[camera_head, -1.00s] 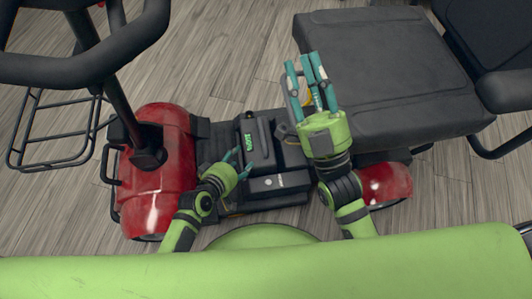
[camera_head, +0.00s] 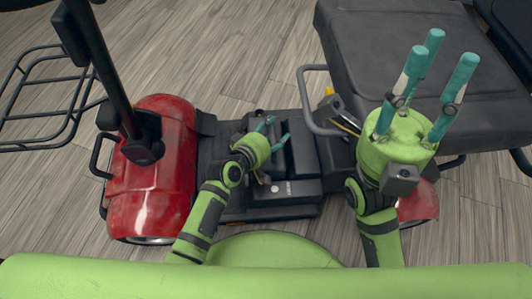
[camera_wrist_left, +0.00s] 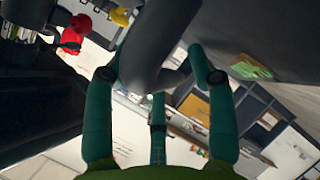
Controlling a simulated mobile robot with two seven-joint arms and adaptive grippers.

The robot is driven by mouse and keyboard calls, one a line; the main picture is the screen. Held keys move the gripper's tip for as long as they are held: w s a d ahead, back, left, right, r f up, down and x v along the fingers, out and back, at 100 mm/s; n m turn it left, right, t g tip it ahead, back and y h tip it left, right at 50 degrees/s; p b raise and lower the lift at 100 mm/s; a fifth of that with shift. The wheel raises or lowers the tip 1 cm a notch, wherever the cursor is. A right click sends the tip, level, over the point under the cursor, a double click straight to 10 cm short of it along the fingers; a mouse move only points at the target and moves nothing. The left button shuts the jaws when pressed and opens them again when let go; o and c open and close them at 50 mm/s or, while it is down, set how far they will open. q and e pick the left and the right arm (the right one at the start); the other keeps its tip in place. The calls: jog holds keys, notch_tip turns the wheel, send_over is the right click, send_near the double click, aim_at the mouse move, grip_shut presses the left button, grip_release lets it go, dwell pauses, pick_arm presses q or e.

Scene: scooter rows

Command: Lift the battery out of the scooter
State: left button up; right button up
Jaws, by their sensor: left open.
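The battery (camera_head: 302,162) is a black box seated on the scooter's deck, between the red front cover and the seat. My left gripper (camera_head: 276,131) is over it and hides part of its top. Its fingers are open. In the left wrist view a thick dark grey bar (camera_wrist_left: 150,50), seemingly the battery's handle, passes between the spread fingers; I cannot tell whether they touch it. My right gripper (camera_head: 437,62) is open and empty, fingers pointing up, in front of the seat. The red scooter (camera_head: 155,185) stands on the floor.
The black seat (camera_head: 405,65) overhangs to the right of the battery, with a grey tubular armrest-like loop (camera_head: 304,100) at its near side. The steering column (camera_head: 100,60) rises at the left. A wire basket (camera_head: 50,95) sits at far left. Wooden floor is clear behind the scooter.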

pick_arm(q)
grip_shut()
jog(key=shift+w+r, duration=0.15)
jog(key=shift+r, duration=0.2)
